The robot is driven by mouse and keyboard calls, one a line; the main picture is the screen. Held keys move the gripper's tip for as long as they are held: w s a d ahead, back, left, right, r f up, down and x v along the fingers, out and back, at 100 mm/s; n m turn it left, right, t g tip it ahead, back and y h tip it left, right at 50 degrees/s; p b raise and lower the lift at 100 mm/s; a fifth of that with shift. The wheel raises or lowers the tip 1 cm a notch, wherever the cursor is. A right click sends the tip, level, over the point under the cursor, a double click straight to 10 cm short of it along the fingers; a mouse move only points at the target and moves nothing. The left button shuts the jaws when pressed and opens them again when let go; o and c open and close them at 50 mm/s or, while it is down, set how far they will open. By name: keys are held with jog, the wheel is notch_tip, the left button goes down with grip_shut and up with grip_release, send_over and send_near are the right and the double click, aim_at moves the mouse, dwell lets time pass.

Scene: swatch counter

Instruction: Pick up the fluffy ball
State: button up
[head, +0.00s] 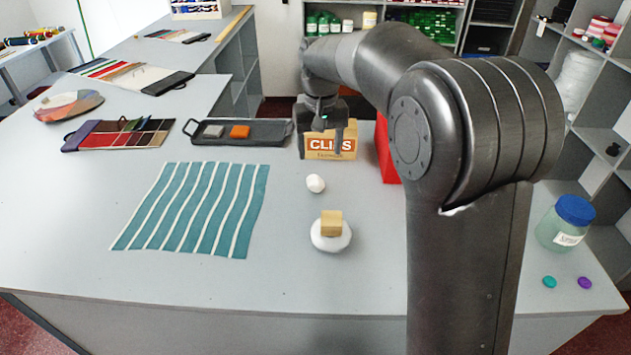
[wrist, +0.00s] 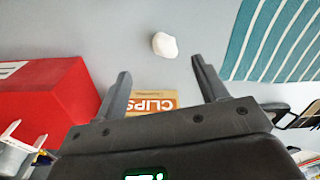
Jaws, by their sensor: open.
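The fluffy ball looks like the small, lumpy white ball (head: 316,183) on the grey counter, in front of the CLIPS box in the head view. It also shows in the wrist view (wrist: 165,45), beyond the fingertips and roughly centred between them. My gripper (head: 320,154) is open and empty, with its fingers pointing down in front of the CLIPS box. In the wrist view my gripper (wrist: 161,68) has its two fingers well apart. The ball is clear of both fingers and nothing hides it.
The CLIPS box (head: 345,144) and a red block (head: 387,150) stand close by my gripper. A wooden block (head: 331,221) rests on a round white thing (head: 330,243) nearer the front. Striped cloth (head: 195,210) lies left. A dark tray (head: 265,133) lies behind it.

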aim_at(315, 177)
jog(key=shift+w+a+f, duration=0.6)
jog(key=shift+a+f, duration=0.05)
jog(key=f, duration=1)
jog(key=shift+w+d+f, duration=0.1)
jog(key=shift+w+f, duration=0.15)
jog(key=shift+f, duration=0.15)
jog(key=shift+c, duration=0.3)
jog(key=c, duration=1)
jog(key=shift+r, duration=0.1)
